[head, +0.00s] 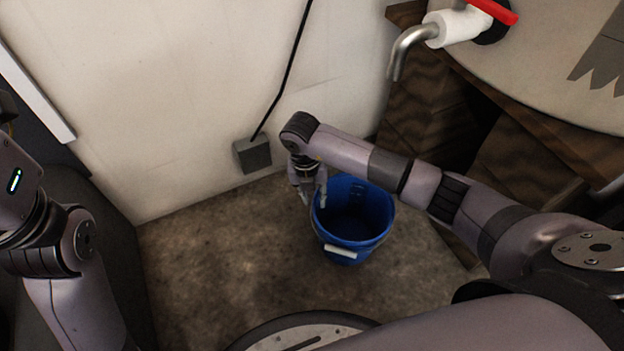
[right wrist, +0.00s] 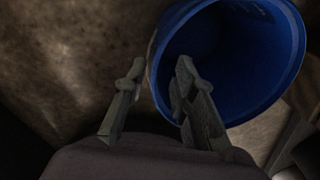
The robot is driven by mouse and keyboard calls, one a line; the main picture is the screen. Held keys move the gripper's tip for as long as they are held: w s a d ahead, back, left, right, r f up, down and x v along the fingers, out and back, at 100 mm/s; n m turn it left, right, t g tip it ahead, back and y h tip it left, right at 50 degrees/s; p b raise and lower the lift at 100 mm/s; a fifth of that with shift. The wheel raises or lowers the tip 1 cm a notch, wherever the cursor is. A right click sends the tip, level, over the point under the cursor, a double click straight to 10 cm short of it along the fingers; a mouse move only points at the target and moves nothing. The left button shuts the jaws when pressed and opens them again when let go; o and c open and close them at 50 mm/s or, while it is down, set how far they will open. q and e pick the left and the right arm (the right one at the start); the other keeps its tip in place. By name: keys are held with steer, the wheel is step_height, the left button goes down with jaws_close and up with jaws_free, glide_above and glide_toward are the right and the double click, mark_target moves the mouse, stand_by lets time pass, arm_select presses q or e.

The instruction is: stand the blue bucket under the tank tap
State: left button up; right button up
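The blue bucket (head: 345,245) stands upright on the floor, with its white handle grip (head: 340,251) hanging on the near side. It looks empty. My right gripper (head: 313,197) is at the bucket's left rim, pointing down. In the right wrist view, its fingers (right wrist: 157,85) are spread, one outside the bucket (right wrist: 285,75) and one over its opening, with the rim between them. I see no firm contact with the rim. The tank tap (head: 450,27) has a bent metal spout (head: 402,52) and red lever, above and to the right of the bucket. My left gripper is out of view.
The pale tank (head: 560,65) rests on a dark wooden stand (head: 425,100) at the right. A grey box (head: 252,154) with a black cable is on the pale wall behind. Bare brown floor (head: 220,245) lies free left of the bucket.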

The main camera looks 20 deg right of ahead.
steer(key=shift+a+r+p, duration=0.15)
steer(key=shift+r+p, duration=0.5)
steer(key=shift+r, duration=1.3)
